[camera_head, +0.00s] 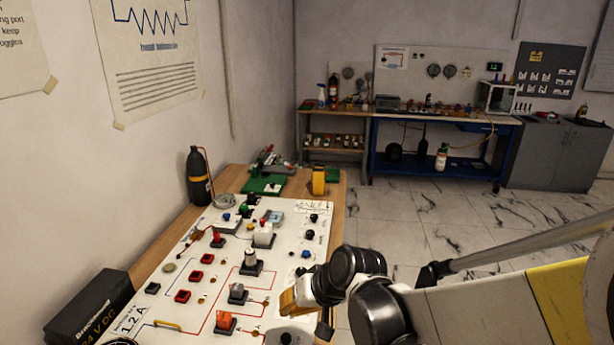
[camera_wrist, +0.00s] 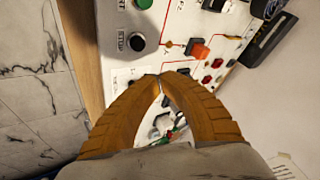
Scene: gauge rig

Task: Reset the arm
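My gripper (camera_wrist: 160,78) fills the lower half of the wrist view. Its two orange ribbed fingers curve together and their tips meet, with nothing seen held between them. In the head view, an orange part of my gripper (camera_head: 291,300) shows over the near right side of the white panel (camera_head: 150,315); its tips are hard to make out there. My arm reaches in from the right. In the wrist view, a black knob (camera_wrist: 137,42) and an orange switch (camera_wrist: 200,50) lie beyond the fingertips. I cannot tell whether the fingers touch the panel.
The panel carries several knobs, switches and red sockets, on a wooden bench (camera_head: 337,200). A black power supply box (camera_head: 88,308) stands at its near left, a dark cylinder (camera_head: 198,180) at its far left. Open tiled floor (camera_head: 430,205) lies right; a blue workbench (camera_head: 440,165) stands behind.

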